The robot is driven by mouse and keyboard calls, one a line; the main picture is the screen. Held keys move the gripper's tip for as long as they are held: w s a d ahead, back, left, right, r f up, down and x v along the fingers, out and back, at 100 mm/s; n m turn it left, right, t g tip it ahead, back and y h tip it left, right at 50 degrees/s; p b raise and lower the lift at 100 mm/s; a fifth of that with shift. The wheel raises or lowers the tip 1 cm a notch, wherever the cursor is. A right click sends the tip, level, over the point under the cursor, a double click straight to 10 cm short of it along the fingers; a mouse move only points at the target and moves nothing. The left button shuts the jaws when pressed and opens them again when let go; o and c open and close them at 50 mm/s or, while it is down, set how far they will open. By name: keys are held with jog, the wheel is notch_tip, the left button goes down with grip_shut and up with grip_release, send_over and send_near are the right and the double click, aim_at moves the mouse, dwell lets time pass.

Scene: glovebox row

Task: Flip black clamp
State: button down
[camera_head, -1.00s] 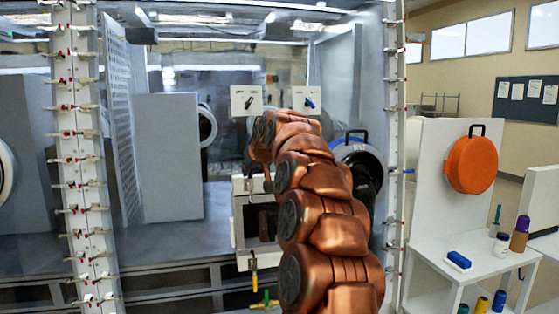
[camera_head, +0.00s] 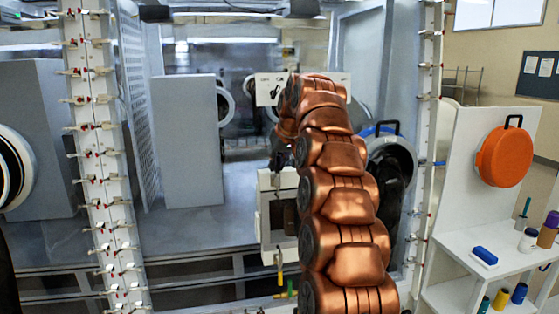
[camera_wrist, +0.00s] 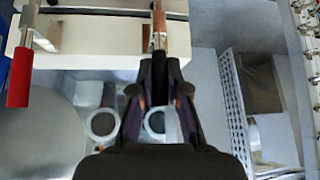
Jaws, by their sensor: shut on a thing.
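The white box (camera_head: 268,183) stands inside the glovebox front, left of my arm, with a yellow handle (camera_head: 281,260) hanging below it. In the wrist view the box (camera_wrist: 95,35) fills the top. A second clamp with a red handle (camera_wrist: 20,78) is at the left, apart from my fingers. In the head view my gripper (camera_head: 281,152) is small and dark above the box.
White posts with many small clamps (camera_head: 105,160) stand at the left and right (camera_head: 428,130). A grey panel (camera_head: 187,140) is inside. An orange disc (camera_head: 505,157) and a white shelf (camera_head: 478,236) with bottles are at the right.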

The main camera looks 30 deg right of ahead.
jog(key=shift+a+f, duration=0.1)
jog(key=c, duration=1.2)
grip_release()
jog(key=shift+o, duration=0.2)
jog(key=v, duration=0.7)
jog(key=shift+r, duration=0.25)
jog(key=shift+s, duration=0.1)
